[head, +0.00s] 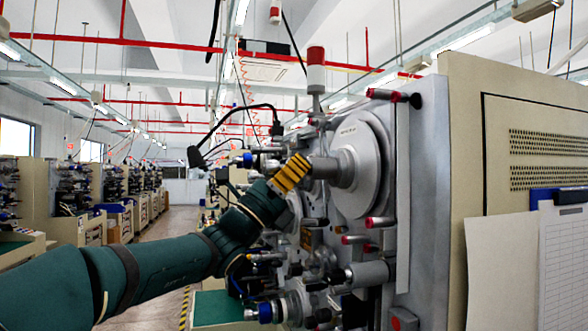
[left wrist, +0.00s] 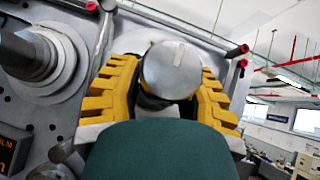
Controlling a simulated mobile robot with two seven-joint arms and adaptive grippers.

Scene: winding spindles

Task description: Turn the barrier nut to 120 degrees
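The barrier nut (head: 325,168) is a grey metal cylinder on the spindle in front of a large pale disc (head: 361,165) on the winding machine. In the left wrist view, the round grey end of the nut (left wrist: 170,69) lies between the yellow finger pads. My left gripper (head: 297,168) reaches in from the left, and its ridged yellow pads lie against both sides of the nut. It appears shut on the nut; the exact contact is partly hidden. The left gripper also shows in the left wrist view (left wrist: 168,92). My right gripper is not in view.
Red-tipped guide pins (head: 380,222) and rollers stick out of the machine face around the disc. A second spindle with a round flange (left wrist: 58,62) is close by in the left wrist view. The aisle (head: 165,240) on the left is open.

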